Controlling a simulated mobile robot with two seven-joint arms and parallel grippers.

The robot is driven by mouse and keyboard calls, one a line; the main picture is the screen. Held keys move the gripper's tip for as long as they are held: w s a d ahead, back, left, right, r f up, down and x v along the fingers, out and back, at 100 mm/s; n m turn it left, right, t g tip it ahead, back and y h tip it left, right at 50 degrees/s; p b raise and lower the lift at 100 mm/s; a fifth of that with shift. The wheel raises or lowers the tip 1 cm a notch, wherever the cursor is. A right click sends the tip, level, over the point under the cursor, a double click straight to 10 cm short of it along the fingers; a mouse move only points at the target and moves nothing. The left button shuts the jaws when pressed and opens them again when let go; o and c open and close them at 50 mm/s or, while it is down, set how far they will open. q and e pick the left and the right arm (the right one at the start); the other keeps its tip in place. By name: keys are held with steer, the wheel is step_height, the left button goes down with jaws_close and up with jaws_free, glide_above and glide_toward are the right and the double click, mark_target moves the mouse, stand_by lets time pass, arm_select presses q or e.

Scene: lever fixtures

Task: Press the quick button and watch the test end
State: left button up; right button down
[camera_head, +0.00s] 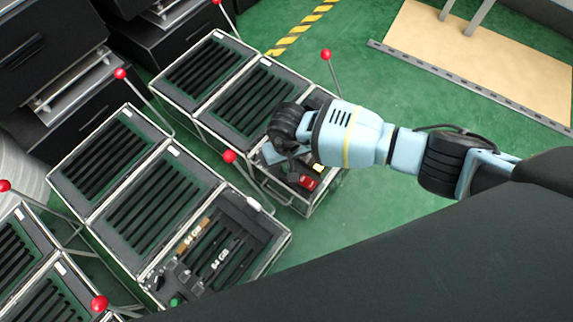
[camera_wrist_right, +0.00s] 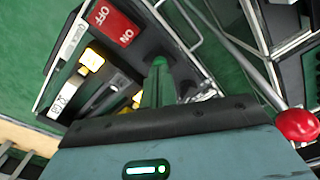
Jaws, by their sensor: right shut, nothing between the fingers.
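My right gripper (camera_head: 283,147) reaches in from the right over a small test fixture in the head view. In the right wrist view its narrow fingers (camera_wrist_right: 160,72) are together and empty, over the dark panel. A red ON/OFF switch (camera_wrist_right: 115,24) lies left of the fingertips; it also shows in the head view (camera_head: 307,183). Another yellow part (camera_wrist_right: 136,100) is partly hidden by my gripper. My left gripper is out of view.
Black slotted trays in metal frames (camera_head: 147,211) stand in rows at the left. Levers with red knobs rise around them; one knob (camera_head: 229,156) is close to my right gripper, and a knob (camera_wrist_right: 297,125) shows at the wrist view's right. Green floor (camera_head: 400,215) is open at the right.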

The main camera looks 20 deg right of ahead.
steer(key=shift+f+b, duration=0.35)
steer(key=shift+f, duration=0.1)
steer(key=shift+r, duration=0.1)
step_height(320, 180, up, 8)
steer(key=p, duration=0.5)
stand_by(0.3)
stand_by(0.4)
